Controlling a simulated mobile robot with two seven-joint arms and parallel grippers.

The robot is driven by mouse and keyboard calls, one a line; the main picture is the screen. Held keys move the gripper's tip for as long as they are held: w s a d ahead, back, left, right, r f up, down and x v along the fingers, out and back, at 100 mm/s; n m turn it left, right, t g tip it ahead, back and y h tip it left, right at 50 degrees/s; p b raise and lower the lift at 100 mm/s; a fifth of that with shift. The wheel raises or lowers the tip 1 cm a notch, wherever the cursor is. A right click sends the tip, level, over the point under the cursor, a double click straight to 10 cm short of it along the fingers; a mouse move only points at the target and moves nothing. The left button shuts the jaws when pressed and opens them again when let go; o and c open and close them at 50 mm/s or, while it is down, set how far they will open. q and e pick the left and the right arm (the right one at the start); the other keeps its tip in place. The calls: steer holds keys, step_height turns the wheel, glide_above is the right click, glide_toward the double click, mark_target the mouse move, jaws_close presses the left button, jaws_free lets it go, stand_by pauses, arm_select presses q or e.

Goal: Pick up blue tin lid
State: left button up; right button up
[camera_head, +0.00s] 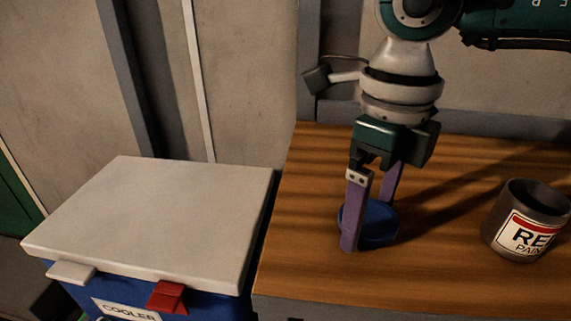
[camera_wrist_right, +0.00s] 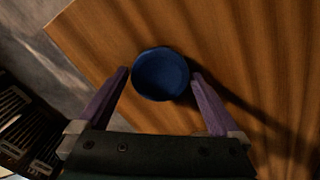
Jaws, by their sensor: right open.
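The blue tin lid (camera_head: 377,225) is a round, dark blue disc on the wooden tabletop, near its left edge. My right gripper (camera_head: 368,220) points down over it from above, with its two purple fingers apart. In the head view one finger passes in front of the lid and hides its left part. In the right wrist view the lid (camera_wrist_right: 160,74) sits between and just beyond the fingertips of my right gripper (camera_wrist_right: 158,74). The right fingertip is very close to the rim; I cannot tell if it touches. My left gripper is not in view.
A dark paint can (camera_head: 518,244) with a "RE... PAINT" label stands to the right on the wooden table (camera_head: 310,245). A blue cooler (camera_head: 150,215) with a white top stands left of the table. The wall is close behind the table. The tabletop between lid and can is clear.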

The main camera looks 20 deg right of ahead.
steer(key=c, duration=1)
steer(key=shift+c, duration=0.2)
